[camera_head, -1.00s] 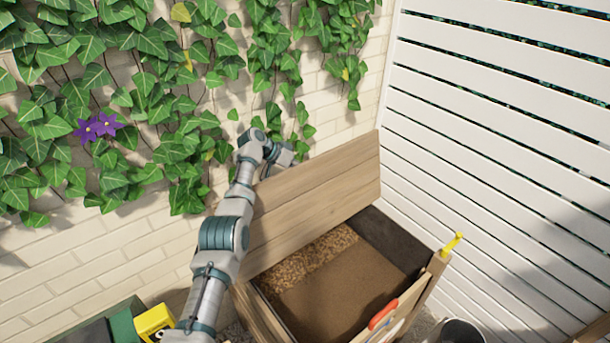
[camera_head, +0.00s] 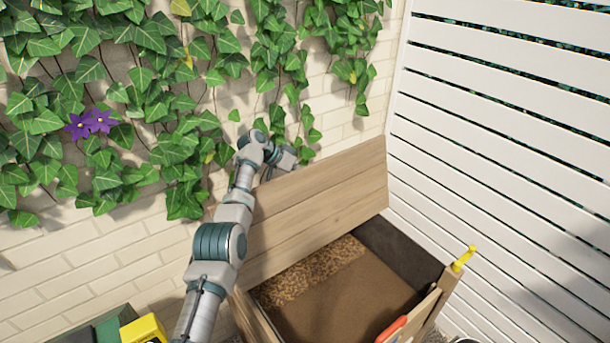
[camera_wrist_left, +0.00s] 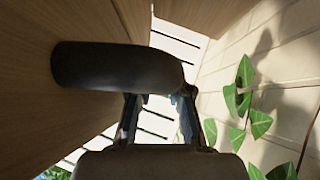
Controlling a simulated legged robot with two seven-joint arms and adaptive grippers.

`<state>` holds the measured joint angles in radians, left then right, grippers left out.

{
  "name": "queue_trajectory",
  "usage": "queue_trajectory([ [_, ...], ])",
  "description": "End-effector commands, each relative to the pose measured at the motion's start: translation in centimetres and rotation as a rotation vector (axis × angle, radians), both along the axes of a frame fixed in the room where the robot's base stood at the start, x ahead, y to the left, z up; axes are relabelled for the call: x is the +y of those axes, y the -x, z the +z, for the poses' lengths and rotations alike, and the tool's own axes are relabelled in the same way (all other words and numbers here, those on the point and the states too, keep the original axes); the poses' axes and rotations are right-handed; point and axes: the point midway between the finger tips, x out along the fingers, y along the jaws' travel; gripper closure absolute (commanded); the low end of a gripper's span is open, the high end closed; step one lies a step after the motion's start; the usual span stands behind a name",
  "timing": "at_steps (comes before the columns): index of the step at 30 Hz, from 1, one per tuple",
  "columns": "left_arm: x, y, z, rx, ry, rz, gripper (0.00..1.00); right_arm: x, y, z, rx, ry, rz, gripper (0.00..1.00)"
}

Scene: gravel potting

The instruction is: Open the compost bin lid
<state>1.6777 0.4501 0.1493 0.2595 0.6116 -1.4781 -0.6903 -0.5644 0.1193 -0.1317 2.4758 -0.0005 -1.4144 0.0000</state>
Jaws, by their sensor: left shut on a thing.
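The compost bin's wooden lid (camera_head: 315,210) stands raised and leaning at the back of the bin, near the brick wall. Below it the bin (camera_head: 340,290) is uncovered, with brown compost and coarser pieces showing inside. In the left wrist view, a dark rounded handle (camera_wrist_left: 115,66) sticks out from the lid's boards. My left gripper (camera_wrist_left: 160,100) is at this handle and shut on it; the handle partly covers the fingertips. My right gripper is not in view.
An ivy-covered brick wall (camera_head: 70,255) stands behind the lid, and a white slatted fence (camera_head: 490,150) to the right. A yellow tap-like piece (camera_head: 464,258) sits at the bin's right corner. A yellow object (camera_head: 143,330) lies at the lower left.

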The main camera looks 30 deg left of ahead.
Motion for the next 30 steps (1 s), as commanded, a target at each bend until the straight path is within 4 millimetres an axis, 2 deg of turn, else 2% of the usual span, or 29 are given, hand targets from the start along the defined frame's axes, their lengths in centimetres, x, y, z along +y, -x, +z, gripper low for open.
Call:
queue_trajectory([
  [3,-0.2,-0.2,0.6,-0.013,0.002,0.000,1.00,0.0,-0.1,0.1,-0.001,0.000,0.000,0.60],
  [4,-0.2,-0.2,0.6,-0.013,0.002,0.000,0.79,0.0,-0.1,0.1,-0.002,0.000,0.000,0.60],
  [5,-0.2,-0.2,0.6,-0.014,0.003,0.000,0.72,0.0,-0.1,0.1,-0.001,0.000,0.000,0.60],
  [6,-0.2,-0.2,0.6,-0.013,0.002,0.000,0.70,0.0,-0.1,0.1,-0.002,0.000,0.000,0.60],
  [15,0.0,0.0,0.3,-0.007,0.003,0.000,0.70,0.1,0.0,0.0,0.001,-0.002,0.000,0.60],
  [20,0.6,0.4,0.8,-0.008,0.004,0.001,0.70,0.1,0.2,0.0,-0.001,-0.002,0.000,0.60],
  [25,1.8,1.8,2.3,-0.009,-0.002,0.002,0.70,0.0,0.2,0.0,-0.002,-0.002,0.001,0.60],
  [30,3.8,4.1,5.4,-0.011,0.002,0.002,0.70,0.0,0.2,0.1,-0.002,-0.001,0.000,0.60],
])
